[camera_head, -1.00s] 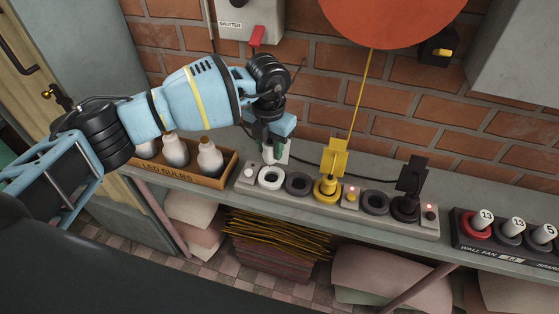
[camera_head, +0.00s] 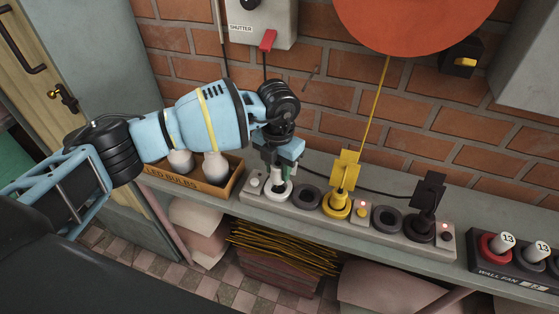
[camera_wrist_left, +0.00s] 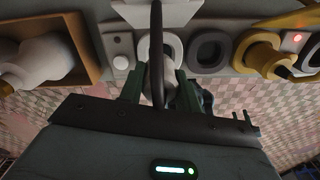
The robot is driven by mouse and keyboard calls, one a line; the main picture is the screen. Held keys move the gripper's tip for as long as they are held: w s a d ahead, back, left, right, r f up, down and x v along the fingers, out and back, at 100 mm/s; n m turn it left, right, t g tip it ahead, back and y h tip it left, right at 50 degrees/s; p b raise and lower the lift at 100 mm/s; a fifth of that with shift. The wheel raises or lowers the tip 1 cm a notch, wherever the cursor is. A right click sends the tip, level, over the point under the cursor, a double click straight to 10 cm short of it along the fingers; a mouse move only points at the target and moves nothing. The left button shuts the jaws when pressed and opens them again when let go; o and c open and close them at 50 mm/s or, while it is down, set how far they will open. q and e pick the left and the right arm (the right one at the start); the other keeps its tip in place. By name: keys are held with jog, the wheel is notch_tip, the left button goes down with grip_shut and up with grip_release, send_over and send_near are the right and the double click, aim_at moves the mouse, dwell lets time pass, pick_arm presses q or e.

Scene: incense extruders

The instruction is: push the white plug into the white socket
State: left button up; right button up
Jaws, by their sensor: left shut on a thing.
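The white plug (camera_head: 276,176) is between the fingers of my left gripper (camera_head: 275,168), which is shut on it. The plug points down, and its lower end overlaps the opening of the white socket (camera_head: 285,194) in the head view. I cannot tell how deep it sits. The white socket is a ring at the left end of a grey power strip. My right gripper is out of view.
On the strip (camera_head: 447,240), a yellow plug (camera_head: 339,194) and a black plug (camera_head: 425,208) stand in their sockets, with dark empty rings (camera_head: 306,197) between. A box of bulbs (camera_head: 212,188) is just left. A brick wall (camera_head: 220,60) is behind.

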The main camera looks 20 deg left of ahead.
aim_at(278, 179)
pick_arm(q)
jog(key=shift+f, duration=0.55)
jog(key=shift+r, duration=0.1)
dwell(0.5)
dwell(0.7)
jog(key=shift+f, duration=1.6)
jog(key=o, duration=1.1)
jog(key=shift+c, duration=0.2)
jog(key=shift+r, duration=0.1)
